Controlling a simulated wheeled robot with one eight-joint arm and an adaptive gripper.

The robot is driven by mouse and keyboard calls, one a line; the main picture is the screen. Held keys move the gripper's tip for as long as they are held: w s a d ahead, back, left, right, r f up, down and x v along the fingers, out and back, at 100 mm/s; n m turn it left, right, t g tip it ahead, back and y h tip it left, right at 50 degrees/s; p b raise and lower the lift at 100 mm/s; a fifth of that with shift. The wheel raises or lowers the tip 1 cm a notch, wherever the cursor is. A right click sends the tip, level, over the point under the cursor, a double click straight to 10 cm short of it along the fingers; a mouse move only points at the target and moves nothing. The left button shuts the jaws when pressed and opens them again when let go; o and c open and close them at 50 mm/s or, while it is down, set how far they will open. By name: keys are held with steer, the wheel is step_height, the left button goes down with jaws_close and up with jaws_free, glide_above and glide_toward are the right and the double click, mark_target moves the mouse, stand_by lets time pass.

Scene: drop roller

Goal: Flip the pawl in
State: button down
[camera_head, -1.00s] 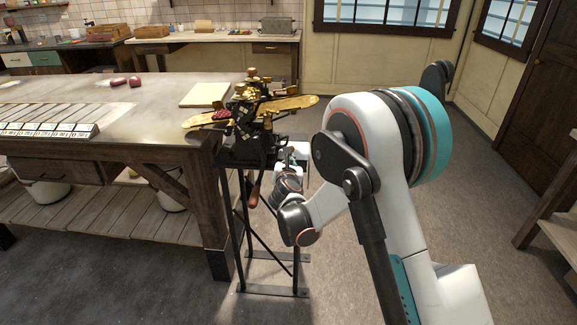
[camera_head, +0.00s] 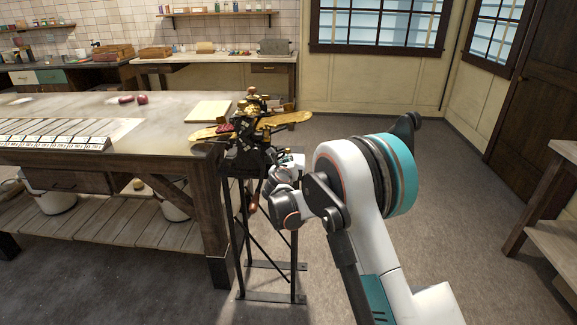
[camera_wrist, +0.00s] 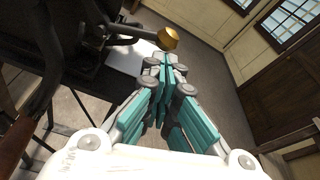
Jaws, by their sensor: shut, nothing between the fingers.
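The drop roller machine (camera_head: 252,130), black with brass parts, stands on a black metal stand beside the big table. I cannot make out for sure which part is its pawl. In the wrist view a dark lever with a brass knob (camera_wrist: 168,39) reaches out from the dark machine body (camera_wrist: 75,40). My gripper (camera_wrist: 165,62) is shut and empty, its teal fingers together just below the knob; whether they touch it I cannot tell. In the head view my gripper (camera_head: 294,160) is at the machine's right side, partly hidden by my wrist.
The wooden table (camera_head: 165,135) is close to the machine's left, with a board (camera_head: 210,111) on top. A wooden handle (camera_head: 252,198) hangs under the machine. Open floor lies to the right, up to the door (camera_head: 535,95).

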steer(key=shift+r, duration=0.3)
stand_by(0.5)
steer(key=s+f+p, duration=0.1)
steer(key=s, duration=1)
steer(key=shift+s, duration=0.3)
steer(key=shift+f, duration=0.1)
